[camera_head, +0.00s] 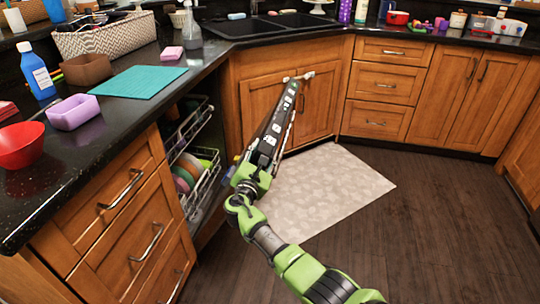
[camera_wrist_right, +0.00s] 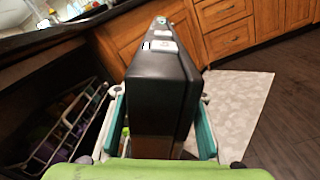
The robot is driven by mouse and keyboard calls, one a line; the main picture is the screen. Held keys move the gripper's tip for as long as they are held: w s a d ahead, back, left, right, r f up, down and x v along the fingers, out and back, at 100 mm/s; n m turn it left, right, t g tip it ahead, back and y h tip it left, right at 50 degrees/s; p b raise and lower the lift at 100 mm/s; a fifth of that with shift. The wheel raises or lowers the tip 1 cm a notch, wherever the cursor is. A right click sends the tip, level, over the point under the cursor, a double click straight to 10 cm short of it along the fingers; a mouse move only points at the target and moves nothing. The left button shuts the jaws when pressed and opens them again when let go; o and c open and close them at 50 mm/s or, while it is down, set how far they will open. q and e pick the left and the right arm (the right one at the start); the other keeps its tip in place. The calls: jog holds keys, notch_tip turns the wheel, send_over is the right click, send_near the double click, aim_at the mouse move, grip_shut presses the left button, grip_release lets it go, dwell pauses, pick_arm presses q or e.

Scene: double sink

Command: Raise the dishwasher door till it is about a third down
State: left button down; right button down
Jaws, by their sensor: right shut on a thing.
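The dishwasher door (camera_head: 274,128) is partly open and stands out from the left-hand cabinets. I see its dark top edge with small white markings, almost along its length. My right gripper (camera_head: 260,164), on the green arm from below, is shut on the near end of this edge. In the right wrist view the black door (camera_wrist_right: 163,88) sits between the two teal finger pads of the gripper (camera_wrist_right: 161,125). The dishwasher's inside shows on the left, with a wire rack (camera_head: 190,128) and coloured plates (camera_head: 187,171). The door's flat faces and hinge are mostly hidden. My left gripper is out of view.
A pale patterned mat (camera_head: 335,190) lies on the dark wooden floor right of the door. Wooden sink cabinets (camera_head: 262,98) stand behind it. Drawers (camera_head: 115,205) flank the opening at the near left. The floor to the right is clear.

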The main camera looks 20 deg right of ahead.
aim_at(256, 161)
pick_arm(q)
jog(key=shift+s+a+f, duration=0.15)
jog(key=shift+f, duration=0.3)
pick_arm(e)
jog(key=shift+w+a+r, duration=0.35)
jog(key=shift+a+r, duration=0.05)
jog(key=shift+r, duration=0.15)
jog(key=c, duration=1.3)
grip_release()
jog(key=shift+f, duration=0.2)
jog(key=shift+s+a, duration=0.1)
jog(key=shift+s+a+f, duration=0.1)
jog(key=shift+s, duration=0.05)
jog(key=v, duration=1.1)
jog(key=shift+s, duration=0.25)
